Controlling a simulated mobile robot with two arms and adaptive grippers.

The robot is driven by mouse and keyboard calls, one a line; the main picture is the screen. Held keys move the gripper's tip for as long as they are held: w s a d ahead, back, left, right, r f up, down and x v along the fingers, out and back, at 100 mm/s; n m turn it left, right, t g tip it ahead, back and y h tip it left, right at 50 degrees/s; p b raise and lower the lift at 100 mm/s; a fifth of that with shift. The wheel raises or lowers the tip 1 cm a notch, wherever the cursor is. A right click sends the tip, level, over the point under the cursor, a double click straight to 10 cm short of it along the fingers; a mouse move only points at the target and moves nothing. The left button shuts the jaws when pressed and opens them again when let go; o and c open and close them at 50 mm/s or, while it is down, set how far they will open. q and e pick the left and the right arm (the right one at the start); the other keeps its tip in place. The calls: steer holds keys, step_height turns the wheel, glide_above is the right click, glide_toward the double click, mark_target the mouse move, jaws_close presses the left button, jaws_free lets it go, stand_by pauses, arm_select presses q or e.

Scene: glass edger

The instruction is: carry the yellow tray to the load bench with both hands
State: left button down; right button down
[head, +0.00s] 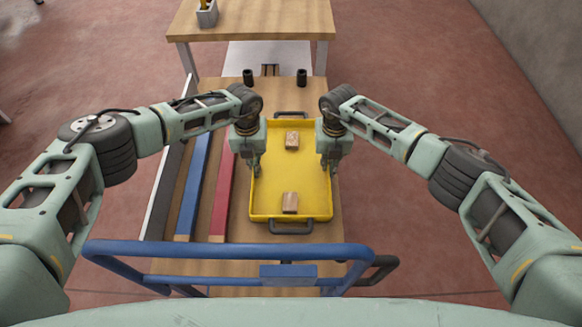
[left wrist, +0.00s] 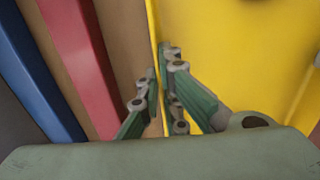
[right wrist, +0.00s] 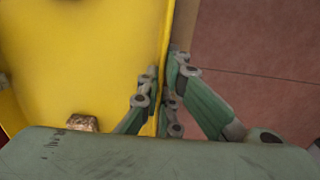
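The yellow tray (head: 308,178) lies lengthwise over the wooden top of a cart, with dark handles at its near and far ends. It holds two small wooden blocks, one far (head: 292,140) and one near (head: 290,202). My left gripper (head: 254,172) is at the tray's left side; in the left wrist view its fingers (left wrist: 161,88) close on both sides of the wall. My right gripper (head: 327,170) mirrors it at the right wall, fingers (right wrist: 160,90) on both sides. I cannot tell whether the tray touches the cart.
Red (head: 223,195), blue (head: 195,180) and pale bars lie left of the tray. The cart's blue push handle (head: 220,252) crosses the near end. Two black cylinders stand beyond the tray. A wooden bench (head: 265,18) with a grey holder stands at the back. Floor is clear right.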

arm_select(q)
steer(key=shift+r, duration=0.15)
arm_select(e)
steer(key=shift+r, duration=0.15)
